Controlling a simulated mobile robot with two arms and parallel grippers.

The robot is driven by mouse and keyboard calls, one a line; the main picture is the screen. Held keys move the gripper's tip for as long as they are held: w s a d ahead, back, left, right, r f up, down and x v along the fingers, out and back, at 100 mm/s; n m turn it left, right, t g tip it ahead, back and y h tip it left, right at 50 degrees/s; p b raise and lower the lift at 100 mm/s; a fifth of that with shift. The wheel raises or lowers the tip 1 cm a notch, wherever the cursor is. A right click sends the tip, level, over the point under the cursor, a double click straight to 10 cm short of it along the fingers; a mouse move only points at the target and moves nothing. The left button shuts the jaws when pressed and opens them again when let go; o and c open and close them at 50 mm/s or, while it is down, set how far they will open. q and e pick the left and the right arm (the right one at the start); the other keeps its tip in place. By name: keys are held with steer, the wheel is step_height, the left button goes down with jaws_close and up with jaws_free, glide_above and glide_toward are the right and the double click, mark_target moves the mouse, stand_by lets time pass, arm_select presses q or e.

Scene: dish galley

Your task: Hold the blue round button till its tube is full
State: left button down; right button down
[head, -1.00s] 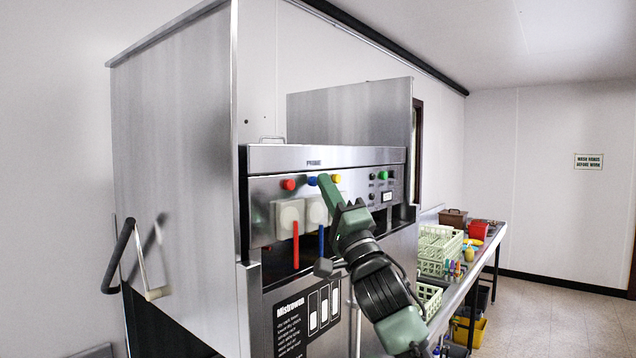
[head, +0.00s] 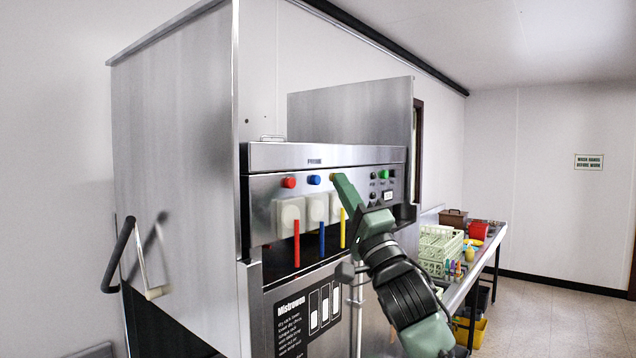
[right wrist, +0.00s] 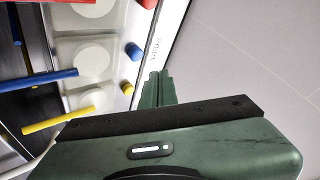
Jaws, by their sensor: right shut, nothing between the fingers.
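The blue round button (head: 314,180) is on the steel machine front, between a red button (head: 289,183) and a yellow button (head: 332,177). Its blue tube (head: 322,238) hangs below, coloured along its visible length; I cannot tell its exact fill. My right gripper (head: 339,180) is shut and empty. Its tip is right of the blue button, apart from it, and partly covers the yellow button. In the right wrist view the blue button (right wrist: 133,51) is clear of the shut fingertips (right wrist: 155,76). My left gripper is not in view.
A red tube (head: 296,243) and a yellow tube (head: 343,228) flank the blue one. A green button (head: 384,174) and small black knobs are further right. A counter with pale green racks (head: 440,240) stands at the right. The floor at far right is clear.

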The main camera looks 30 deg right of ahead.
steer(key=shift+s+d, duration=0.3)
steer(key=shift+s, duration=0.4)
steer(key=shift+s+d, duration=0.25)
steer(key=shift+s, duration=0.4)
